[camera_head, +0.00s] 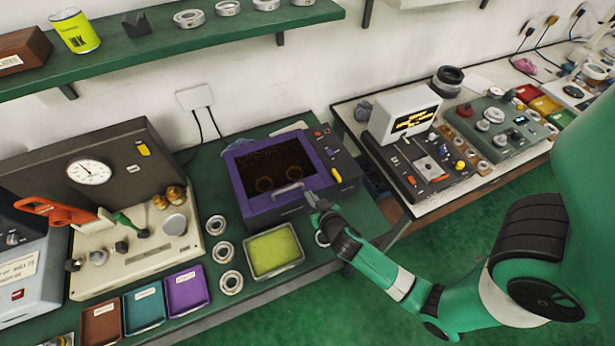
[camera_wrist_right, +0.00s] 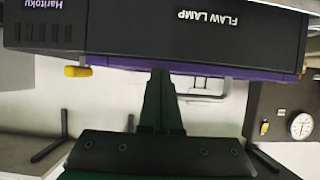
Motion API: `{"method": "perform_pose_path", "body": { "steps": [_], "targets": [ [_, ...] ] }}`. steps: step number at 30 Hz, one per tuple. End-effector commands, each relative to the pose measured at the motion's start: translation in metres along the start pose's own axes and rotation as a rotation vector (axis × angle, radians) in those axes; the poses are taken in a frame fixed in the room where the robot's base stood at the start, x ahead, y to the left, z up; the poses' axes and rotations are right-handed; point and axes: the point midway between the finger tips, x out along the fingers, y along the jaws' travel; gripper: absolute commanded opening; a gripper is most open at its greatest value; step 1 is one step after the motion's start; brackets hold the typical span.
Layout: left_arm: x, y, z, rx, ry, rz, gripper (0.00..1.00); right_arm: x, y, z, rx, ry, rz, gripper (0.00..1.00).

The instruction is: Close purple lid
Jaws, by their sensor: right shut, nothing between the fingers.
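The purple lid (camera_head: 240,187) is a purple frame around a dark window, with two rings showing dimly through it. It lies flat over the flaw lamp box, and I see no clear gap under it. Its grey handle (camera_head: 288,188) is at the front edge. In the right wrist view, upside down, the lid is a thin purple strip (camera_wrist_right: 245,73) along the black box (camera_wrist_right: 200,40), with the handle (camera_wrist_right: 205,96) beyond. My right gripper (camera_head: 314,198) is shut and empty by the box's front right, just right of the handle. My left gripper is not in view.
A tray with a yellow-green pad (camera_head: 273,252) stands before the box, with several bearing rings (camera_head: 222,252) to its left. A yellow knob (camera_head: 337,175) sticks out right of the lid. A beige gauge machine (camera_head: 140,240) stands left. A green shelf (camera_head: 180,40) hangs above.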

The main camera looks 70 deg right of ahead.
Motion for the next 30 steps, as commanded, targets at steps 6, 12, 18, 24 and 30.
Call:
{"method": "perform_pose_path", "body": {
  "steps": [6, 12, 18, 24, 30],
  "targets": [
    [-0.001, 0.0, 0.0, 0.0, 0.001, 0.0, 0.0, 0.001, 0.003, 0.013, 0.001, -0.032, 0.009, 0.0],
    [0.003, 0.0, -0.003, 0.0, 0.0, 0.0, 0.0, -0.002, 0.003, 0.008, 0.002, -0.033, 0.008, 0.0],
    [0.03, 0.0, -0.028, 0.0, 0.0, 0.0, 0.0, -0.022, 0.0, -0.032, -0.002, -0.018, 0.0, 0.0],
    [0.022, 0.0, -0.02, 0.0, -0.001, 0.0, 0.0, -0.069, -0.002, -0.018, -0.009, -0.013, -0.009, 0.0],
    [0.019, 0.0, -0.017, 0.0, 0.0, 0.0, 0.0, -0.107, -0.003, -0.011, -0.008, -0.01, -0.009, 0.0]
  ]
}}
